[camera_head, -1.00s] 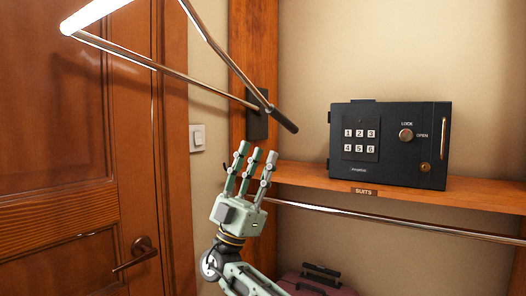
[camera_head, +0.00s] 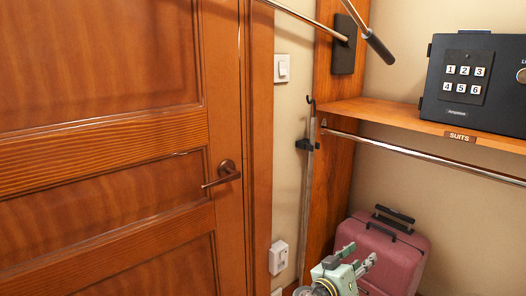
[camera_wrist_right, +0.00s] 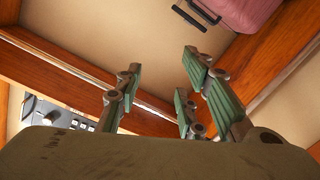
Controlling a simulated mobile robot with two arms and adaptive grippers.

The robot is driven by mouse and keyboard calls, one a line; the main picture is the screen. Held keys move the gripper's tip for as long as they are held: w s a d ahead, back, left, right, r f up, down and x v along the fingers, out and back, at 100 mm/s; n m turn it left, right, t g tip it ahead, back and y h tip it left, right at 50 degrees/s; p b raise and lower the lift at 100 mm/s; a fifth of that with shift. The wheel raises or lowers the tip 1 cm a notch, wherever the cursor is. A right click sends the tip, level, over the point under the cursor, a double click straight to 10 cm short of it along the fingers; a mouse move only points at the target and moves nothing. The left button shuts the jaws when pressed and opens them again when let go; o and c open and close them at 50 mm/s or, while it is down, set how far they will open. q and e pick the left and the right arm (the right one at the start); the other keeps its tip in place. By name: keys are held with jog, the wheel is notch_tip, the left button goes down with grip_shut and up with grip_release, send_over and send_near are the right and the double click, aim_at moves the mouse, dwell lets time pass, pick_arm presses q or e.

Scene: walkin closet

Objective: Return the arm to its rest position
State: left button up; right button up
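My right gripper (camera_head: 357,258) is low in the head view, in front of a pink suitcase. In the right wrist view its green-padded fingers (camera_wrist_right: 160,92) are spread apart, with nothing between them. My left gripper does not show in either view.
A wooden door (camera_head: 105,160) with a lever handle (camera_head: 222,174) fills the left. A black safe (camera_head: 467,112) stands on a wooden shelf (camera_head: 385,112) above a metal hanging rail (camera_head: 430,156). The pink suitcase (camera_head: 400,255) stands below; it also shows in the right wrist view (camera_wrist_right: 248,12).

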jog(key=s+a+f+n+g+y, duration=0.1)
jog(key=s+f+n+g+y, duration=0.15)
jog(key=s+f, duration=0.7)
jog(key=s+a+f+n+g+y, duration=0.1)
jog(key=s+f+g+y, duration=0.4)
jog(key=f, duration=0.8)
jog(key=s+a+f+n+g+y, duration=0.1)
jog(key=s+a+f+y, duration=0.2)
jog(key=s, duration=0.9)
jog(key=s+a+f+n+y, duration=0.25)
jog(key=s+f, duration=0.25)
jog(key=s, duration=0.7)
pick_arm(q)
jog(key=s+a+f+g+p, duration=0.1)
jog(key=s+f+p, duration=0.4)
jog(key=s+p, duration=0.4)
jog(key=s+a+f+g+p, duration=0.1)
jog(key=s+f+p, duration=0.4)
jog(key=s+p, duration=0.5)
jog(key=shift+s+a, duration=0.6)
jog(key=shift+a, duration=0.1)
pick_arm(e)
jog(key=s+d+f+g, duration=0.1)
jog(key=s+f, duration=0.4)
jog(key=s, duration=0.5)
jog(key=s+d+f+g, duration=0.1)
jog(key=s+d+f, duration=0.2)
jog(key=s, duration=0.7)
jog(key=shift+s+f, duration=0.3)
jog(key=shift+f, duration=0.55)
